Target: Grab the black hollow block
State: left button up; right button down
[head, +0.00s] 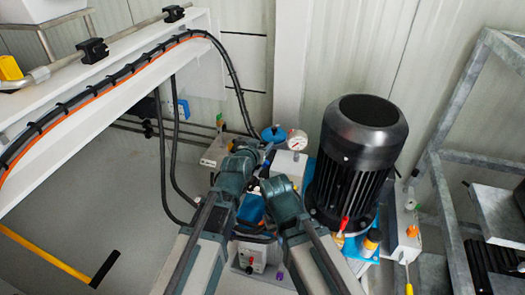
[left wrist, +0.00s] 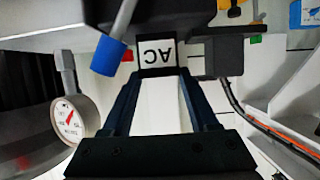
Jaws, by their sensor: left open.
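My left gripper (head: 264,150) is at the pump's fittings, left of the black motor, and its jaws are small and partly hidden there. In the left wrist view the left gripper (left wrist: 160,76) is open, with its two dark fingers apart and nothing clearly held. A white label (left wrist: 158,52) with "AC" upside down shows between and beyond the fingertips. A dark block (left wrist: 222,54) is just right of the label; I cannot tell whether it is hollow or touched. My right arm's wrist (head: 280,196) is beside the left one; its jaws cannot be made out.
A finned black motor (head: 364,125) stands close on the right. A pressure gauge (head: 297,140) and a blue cap (left wrist: 108,55) are near the left gripper. A white beam (head: 110,85) with cables runs at upper left. Grey floor at left is mostly clear.

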aim_at(263, 144)
pick_arm(q)
jog(key=b+x, duration=0.1)
jog(key=x, duration=0.1)
jog(key=b+x, duration=0.1)
jog(key=x, duration=0.2)
jog(key=shift+f, duration=0.35)
jog(key=shift+r, duration=0.1)
grip_shut()
